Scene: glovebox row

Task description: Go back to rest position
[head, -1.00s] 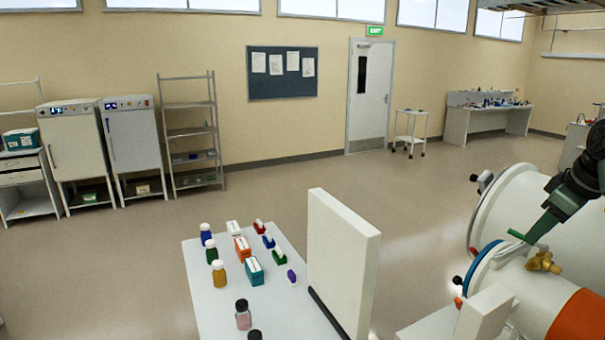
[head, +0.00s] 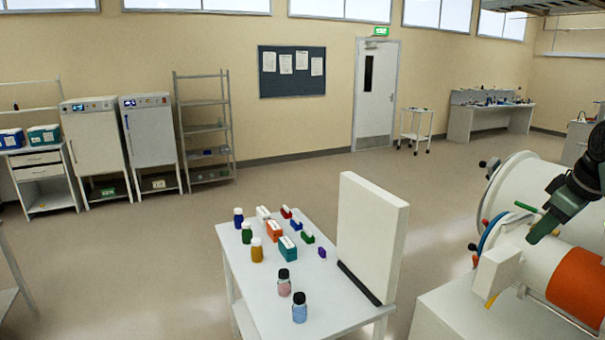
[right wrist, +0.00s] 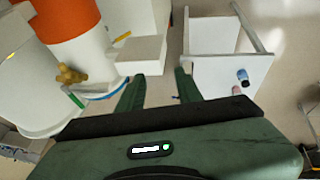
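My right gripper (head: 538,236) shows at the right edge of the head view, dark green, in front of the white cylinder with the orange band. In the right wrist view its two green fingers (right wrist: 158,84) stand apart with nothing between them, so it is open and empty. Floor and white equipment show beyond the fingers. My left gripper is in neither view.
A white table (head: 250,300) carries several bottles, small boxes and a white upright panel (head: 372,235). The glovebox cylinder (head: 525,190) and a white block (head: 497,270) stand at the right. Open floor (head: 130,260) lies left and behind.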

